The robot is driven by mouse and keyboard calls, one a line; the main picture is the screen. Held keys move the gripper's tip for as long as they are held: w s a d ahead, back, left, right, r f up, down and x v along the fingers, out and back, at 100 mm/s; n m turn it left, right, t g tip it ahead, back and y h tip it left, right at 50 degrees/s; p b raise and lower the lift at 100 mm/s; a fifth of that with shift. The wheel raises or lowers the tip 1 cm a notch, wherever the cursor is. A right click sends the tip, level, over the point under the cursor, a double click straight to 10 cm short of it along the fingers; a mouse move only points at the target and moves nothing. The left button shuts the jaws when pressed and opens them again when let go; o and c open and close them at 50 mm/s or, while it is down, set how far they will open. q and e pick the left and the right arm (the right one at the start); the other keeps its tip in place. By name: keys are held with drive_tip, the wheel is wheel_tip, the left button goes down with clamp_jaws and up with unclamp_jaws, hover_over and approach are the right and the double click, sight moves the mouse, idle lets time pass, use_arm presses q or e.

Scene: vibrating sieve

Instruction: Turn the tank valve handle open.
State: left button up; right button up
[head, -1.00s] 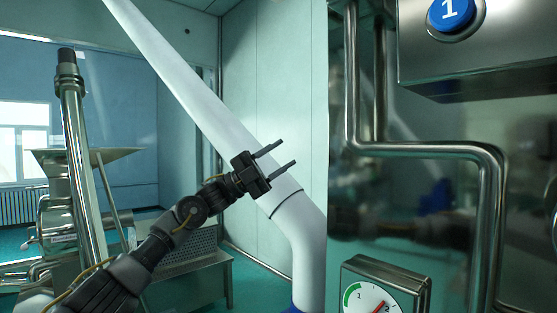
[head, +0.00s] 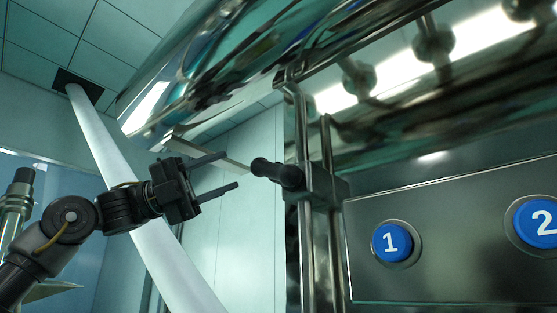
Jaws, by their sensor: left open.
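The tank valve handle (head: 270,170) is a short black grip that sticks out to the left from a dark valve body (head: 320,184) on the vertical steel pipes. My left gripper (head: 230,171) is open and empty, with its two fingers pointing right toward the handle's end. In the picture a small gap shows between the fingertips and the handle; the gap in depth is hard to tell. My right gripper is not in view.
The shiny steel tank (head: 215,75) hangs above. A steel panel (head: 450,268) with blue buttons 1 (head: 390,242) and 2 (head: 540,222) stands right of the pipes. A white slanted pipe (head: 108,150) passes behind my left arm.

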use_arm(q)
drive_tip(key=s+r+m+y, duration=0.1)
drive_tip(key=s+r+y, duration=0.15)
drive_tip(key=s, duration=0.35)
drive_tip(key=m+t+y, duration=0.1)
drive_tip(key=y, duration=0.1)
approach(265, 173)
drive_tip(key=s+d, duration=0.1)
drive_tip(key=w, duration=0.2)
drive_tip(key=shift+m+h, duration=0.25)
drive_tip(key=shift+m, duration=0.25)
drive_tip(key=d, duration=0.2)
drive_tip(key=s+d, duration=0.2)
drive_tip(key=d, duration=0.1)
drive_tip(key=shift+d+f+p, duration=0.15)
drive_tip(key=shift+d+p, duration=0.15)
drive_tip(key=shift+d, duration=0.05)
drive_tip(key=d, duration=0.3)
drive_tip(key=d+p, duration=0.1)
drive_tip(key=shift+w+d, duration=0.4)
drive_tip(key=shift+s+d, duration=0.3)
drive_tip(key=shift+w, duration=0.1)
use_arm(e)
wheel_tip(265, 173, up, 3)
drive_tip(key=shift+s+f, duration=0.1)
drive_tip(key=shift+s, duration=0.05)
use_arm(q)
drive_tip(key=shift+c, duration=0.2)
